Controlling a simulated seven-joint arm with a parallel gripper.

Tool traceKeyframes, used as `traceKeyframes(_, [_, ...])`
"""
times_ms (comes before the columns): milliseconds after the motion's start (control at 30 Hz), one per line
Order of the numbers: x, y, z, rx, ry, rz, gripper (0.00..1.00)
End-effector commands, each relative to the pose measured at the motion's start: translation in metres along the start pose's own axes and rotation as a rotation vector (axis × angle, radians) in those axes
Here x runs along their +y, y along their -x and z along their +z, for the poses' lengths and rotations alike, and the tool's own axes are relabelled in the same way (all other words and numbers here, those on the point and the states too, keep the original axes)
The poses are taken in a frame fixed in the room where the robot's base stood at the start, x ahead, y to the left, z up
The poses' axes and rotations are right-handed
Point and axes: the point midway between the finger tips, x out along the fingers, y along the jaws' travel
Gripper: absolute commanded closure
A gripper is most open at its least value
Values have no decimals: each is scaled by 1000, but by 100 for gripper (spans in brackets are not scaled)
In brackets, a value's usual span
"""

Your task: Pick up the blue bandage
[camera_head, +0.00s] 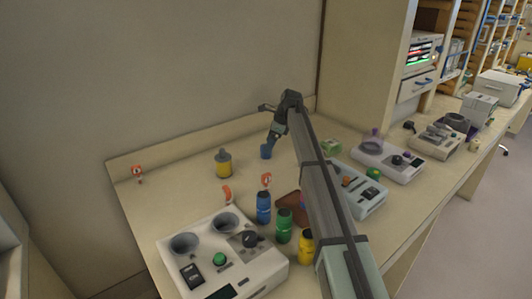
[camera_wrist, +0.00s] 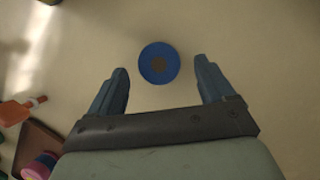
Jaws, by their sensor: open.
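The blue bandage (camera_head: 266,151) is a small blue roll on the countertop, just below my gripper (camera_head: 272,138) in the head view. In the wrist view the bandage (camera_wrist: 159,63) shows from above as a blue disc with a brownish centre. My gripper (camera_wrist: 162,78) is open there, with one finger on each side of the bandage's near edge. Bare counter shows between each finger and the bandage, and the bandage lies slightly beyond the fingertips. The gap in height between fingers and bandage is hard to tell.
A yellow bottle with a grey top (camera_head: 223,164) stands left of the bandage. Blue (camera_head: 263,208), green (camera_head: 284,226) and yellow (camera_head: 305,247) bottles stand nearer. A brown tray (camera_head: 289,204) and grey devices (camera_head: 222,258) occupy the front. The counter around the bandage is clear.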

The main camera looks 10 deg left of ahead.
Motion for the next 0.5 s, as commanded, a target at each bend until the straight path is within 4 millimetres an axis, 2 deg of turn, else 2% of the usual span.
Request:
traceKeyframes(233, [1,-33,2,0,1,1,18])
traceKeyframes(500, [0,-38,2,-2,1,-2,18])
